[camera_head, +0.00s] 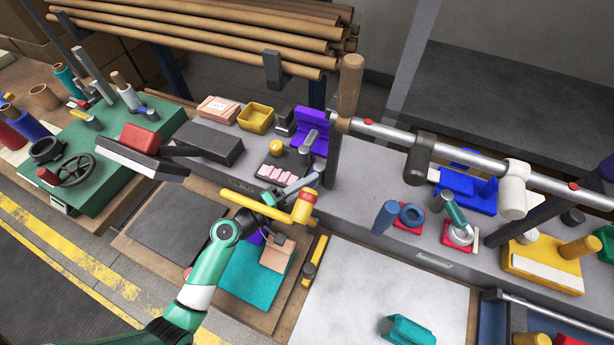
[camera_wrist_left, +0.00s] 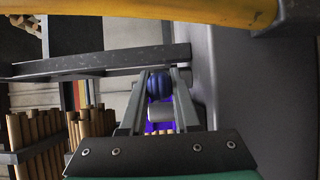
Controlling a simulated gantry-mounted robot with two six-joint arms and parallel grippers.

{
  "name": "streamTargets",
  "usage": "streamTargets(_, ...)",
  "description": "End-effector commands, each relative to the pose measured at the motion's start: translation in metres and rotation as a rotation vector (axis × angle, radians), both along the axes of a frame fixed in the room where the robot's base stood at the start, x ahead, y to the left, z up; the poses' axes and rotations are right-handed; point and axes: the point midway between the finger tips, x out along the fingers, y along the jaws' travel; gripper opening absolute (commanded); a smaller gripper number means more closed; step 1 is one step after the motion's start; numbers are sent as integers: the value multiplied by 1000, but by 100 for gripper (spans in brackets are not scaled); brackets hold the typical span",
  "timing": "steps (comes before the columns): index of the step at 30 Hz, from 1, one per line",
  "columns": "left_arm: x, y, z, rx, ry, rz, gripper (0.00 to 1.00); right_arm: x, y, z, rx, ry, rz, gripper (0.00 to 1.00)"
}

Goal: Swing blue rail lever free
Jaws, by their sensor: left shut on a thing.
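My left gripper (camera_head: 305,185) reaches in from the lower left over the front of the grey bench, beside a yellow bar (camera_head: 252,205) with a red-banded end. In the left wrist view its two fingers (camera_wrist_left: 158,88) close around a rounded blue piece, which looks like the end of the blue lever (camera_wrist_left: 158,85). The head view does not show the held piece clearly. A steel rail (camera_head: 455,170) carries a brown handle (camera_head: 350,85), a black lever (camera_head: 418,158) and a white lever (camera_head: 513,190). My right gripper is not in view.
A purple holder (camera_head: 312,130) and a dark upright post (camera_head: 333,160) stand close behind the gripper. Long brown rolls (camera_head: 210,35) lie on a rack at the back. A blue block (camera_head: 468,190) sits under the rail. The pale board (camera_head: 370,285) in front is mostly clear.

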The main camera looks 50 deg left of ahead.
Motion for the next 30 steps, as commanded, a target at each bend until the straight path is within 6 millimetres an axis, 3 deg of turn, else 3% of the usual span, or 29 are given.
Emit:
streamTargets(5,0,4,1,3,-1,11,0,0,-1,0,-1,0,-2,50)
streamTargets(6,0,3,1,3,-1,11,32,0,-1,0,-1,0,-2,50)
streamTargets(11,0,3,1,2,-1,11,60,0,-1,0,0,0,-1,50)
streamTargets(22,-6,5,0,1,0,13,60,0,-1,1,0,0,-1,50)
streamTargets(26,-27,9,0,1,0,16,60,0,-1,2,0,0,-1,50)
streamTargets(30,-61,13,0,0,1,17,60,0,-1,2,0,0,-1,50)
